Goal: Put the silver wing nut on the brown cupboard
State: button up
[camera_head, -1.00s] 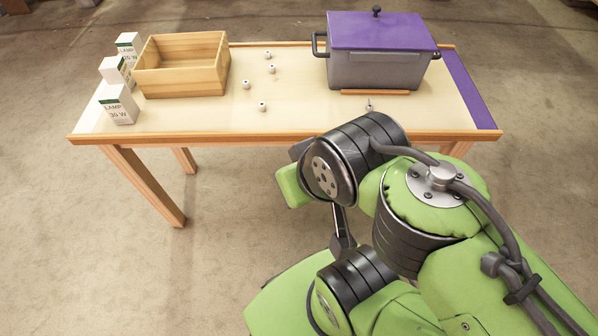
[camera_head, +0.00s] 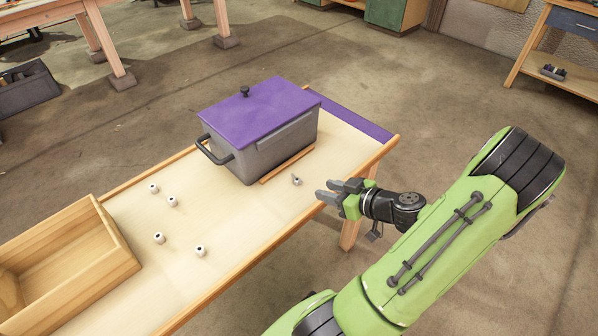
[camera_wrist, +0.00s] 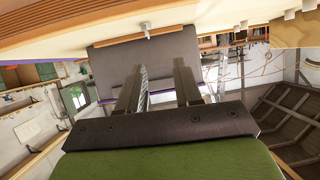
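A small silver wing nut (camera_head: 296,180) lies on the pale table top, in front of the grey box with the purple lid. It also shows near the top of the wrist view (camera_wrist: 147,30), which sees the scene upside down. My gripper (camera_head: 325,189) is at the table's front edge, just right of the wing nut and apart from it. Its two fingers (camera_wrist: 159,68) stand apart with nothing between them. I cannot make out a brown cupboard; green cabinets (camera_head: 386,13) stand at the back.
The lidded box (camera_head: 285,140) has a wooden strip (camera_head: 288,165) along its base. Several small white-and-dark pieces (camera_head: 172,201) lie left of it, beside an open wooden crate (camera_head: 118,232). A purple strip (camera_head: 350,115) marks the table's far right end. A workbench (camera_head: 560,55) stands far right.

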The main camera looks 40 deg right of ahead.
aim_at(296, 179)
jog(key=shift+m+t+h, duration=0.3)
jog(key=shift+h, duration=0.2)
jog(key=x, duration=0.5)
jog(key=d+b+x, duration=0.1)
jog(key=x, duration=0.4)
jog(key=b+x, duration=0.1)
jog(key=x, duration=0.4)
jog(key=shift+s+d+f, duration=0.1)
jog(key=shift+d+f, duration=0.05)
jog(key=shift+f, duration=0.15)
jog(key=shift+s+r, duration=0.1)
grip_shut()
